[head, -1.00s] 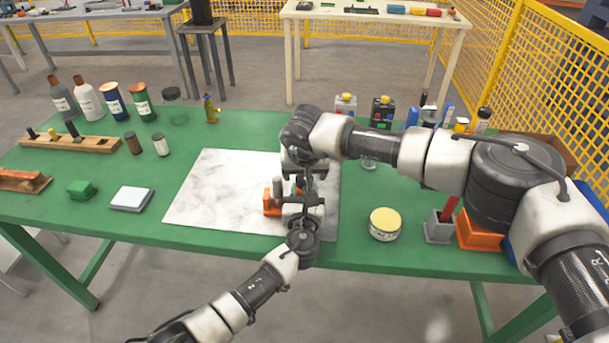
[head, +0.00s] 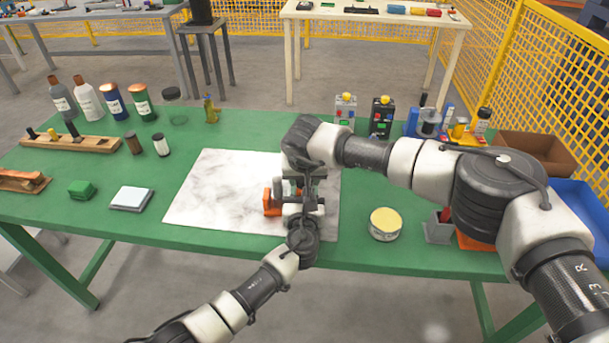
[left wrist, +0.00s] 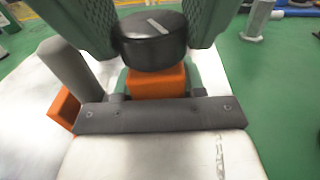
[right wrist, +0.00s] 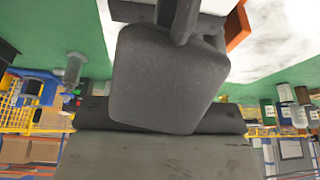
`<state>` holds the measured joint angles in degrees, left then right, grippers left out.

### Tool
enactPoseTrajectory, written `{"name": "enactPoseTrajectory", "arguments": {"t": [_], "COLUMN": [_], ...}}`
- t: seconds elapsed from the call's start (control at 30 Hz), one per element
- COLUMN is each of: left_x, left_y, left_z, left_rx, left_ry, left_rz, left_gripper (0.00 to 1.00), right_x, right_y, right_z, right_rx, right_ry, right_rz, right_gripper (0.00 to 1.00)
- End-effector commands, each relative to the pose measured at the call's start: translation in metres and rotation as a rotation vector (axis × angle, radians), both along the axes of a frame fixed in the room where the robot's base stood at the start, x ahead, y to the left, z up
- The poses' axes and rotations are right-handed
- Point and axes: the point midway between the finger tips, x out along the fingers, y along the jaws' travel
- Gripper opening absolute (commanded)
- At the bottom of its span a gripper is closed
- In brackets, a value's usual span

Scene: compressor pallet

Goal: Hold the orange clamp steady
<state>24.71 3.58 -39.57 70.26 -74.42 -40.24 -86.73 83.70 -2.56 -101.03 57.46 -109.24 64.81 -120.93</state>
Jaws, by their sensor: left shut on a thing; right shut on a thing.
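The orange clamp (head: 268,207) is on the white marbled sheet, partly hidden by my arms. In the left wrist view its orange block (left wrist: 158,80) shows beneath a round black knob (left wrist: 152,42). A grey post and a second orange part (left wrist: 62,112) stand to the left. My left gripper (head: 302,215) is low at the clamp's right side and shut on it. My right gripper (head: 306,175) is just above and behind the left one, shut on a grey part. That part is mostly hidden, and a large dark block (right wrist: 165,75) fills the right wrist view.
The white sheet (head: 205,200) is clear on its left. A yellow-lidded tin (head: 385,224) stands to the right, near a grey holder (head: 438,230). A brown bin (head: 530,150) and a blue bin (head: 580,205) are far right. Bottles (head: 88,102) stand at the back left.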

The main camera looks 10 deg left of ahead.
Motion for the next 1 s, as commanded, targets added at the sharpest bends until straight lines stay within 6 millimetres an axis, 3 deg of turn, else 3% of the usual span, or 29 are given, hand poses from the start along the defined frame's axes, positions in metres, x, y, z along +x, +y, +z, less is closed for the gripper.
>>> {"name": "enactPoseTrajectory", "arguments": {"t": [0.27,1.0], "left_x": [0.0004,0.0002], "left_y": [0.0002,-0.0001], "left_z": [0.0013,0.0013], "left_rx": [-0.001,0.0], "left_ry": [-0.002,-0.002], "left_rz": [0.001,0.0], "left_gripper": [0.0,0.0], "right_x": [0.0006,0.0014], "right_y": [0.0002,0.0017], "right_z": [0.0005,0.0008], "right_rx": [-0.001,-0.001], "right_ry": [0.001,-0.002], "right_rz": [-0.082,-0.516], "right_gripper": [0.2,0.19]}}
